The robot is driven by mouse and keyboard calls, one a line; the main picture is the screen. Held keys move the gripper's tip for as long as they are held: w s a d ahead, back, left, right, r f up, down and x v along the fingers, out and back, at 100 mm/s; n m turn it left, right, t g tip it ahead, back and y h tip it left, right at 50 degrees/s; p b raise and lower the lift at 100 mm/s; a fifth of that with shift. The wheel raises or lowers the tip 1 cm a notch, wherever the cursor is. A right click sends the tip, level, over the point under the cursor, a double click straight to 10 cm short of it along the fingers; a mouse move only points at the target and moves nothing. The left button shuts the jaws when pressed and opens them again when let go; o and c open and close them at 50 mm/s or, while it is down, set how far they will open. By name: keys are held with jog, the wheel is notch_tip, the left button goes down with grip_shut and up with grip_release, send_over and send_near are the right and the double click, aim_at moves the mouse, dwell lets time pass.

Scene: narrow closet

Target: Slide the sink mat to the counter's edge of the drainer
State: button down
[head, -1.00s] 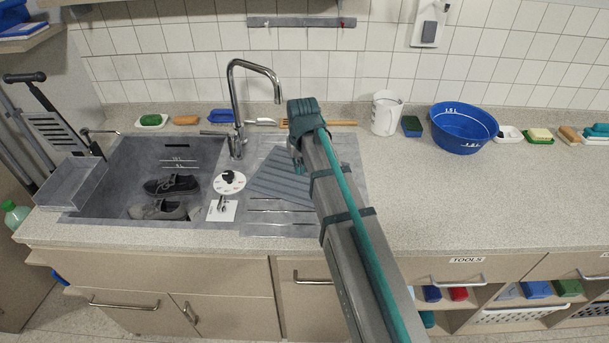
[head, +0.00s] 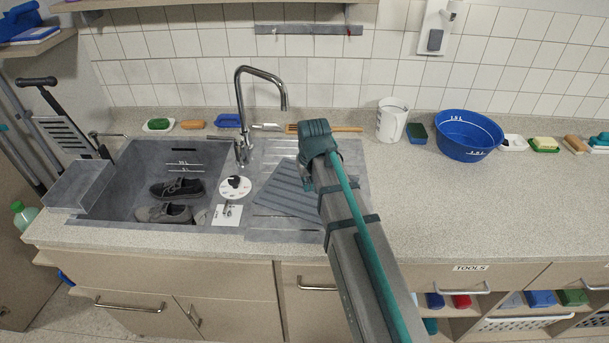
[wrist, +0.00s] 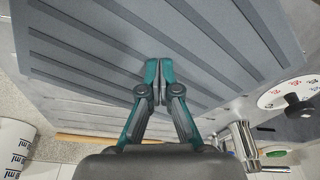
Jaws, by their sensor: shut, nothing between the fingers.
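The sink mat (head: 284,194) is a grey ribbed sheet lying askew on the drainer (head: 258,233), right of the sink basin. Its right part is hidden behind my arm in the head view. In the wrist view the mat (wrist: 110,45) fills most of the upper picture. My gripper (wrist: 159,78) is shut and empty, with its fingertips over the mat. I cannot tell whether they touch it. In the head view my wrist hides the fingertips. The counter (head: 450,215) runs to the right of the drainer.
The tap (head: 243,110) stands behind the basin, left of my gripper. The basin (head: 125,203) holds dark shoes (head: 178,188). A white jug (head: 392,120) and a blue tub (head: 468,135) stand at the back right. The front counter right of my arm is clear.

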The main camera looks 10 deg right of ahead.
aim_at(315, 206)
jog(key=s, duration=0.2)
jog(key=s+d, duration=0.1)
jog(key=s, duration=0.1)
jog(key=s+f, duration=0.1)
jog(key=s, duration=0.2)
jog(key=shift+d+p, duration=0.15)
jog(key=shift+p, duration=0.15)
jog(key=shift+s, duration=0.1)
jog(key=shift+w+r+p, duration=0.2)
jog(key=shift+r+p, duration=0.6)
jog(key=shift+r, duration=0.1)
jog(key=s, duration=0.2)
jog(key=s+b, duration=0.1)
jog(key=s, duration=0.1)
jog(key=s+d, duration=0.1)
jog(key=s, duration=0.1)
jog(key=shift+s+f, duration=0.15)
jog(key=shift+f, duration=0.05)
jog(key=shift+w+f+b, duration=0.1)
jog(key=shift+w+b, duration=0.2)
jog(key=shift+b, duration=1.9)
jog(key=s+b, duration=0.1)
jog(key=b, duration=0.3)
jog(key=shift+d+b, duration=0.1)
jog(key=shift+b, duration=0.25)
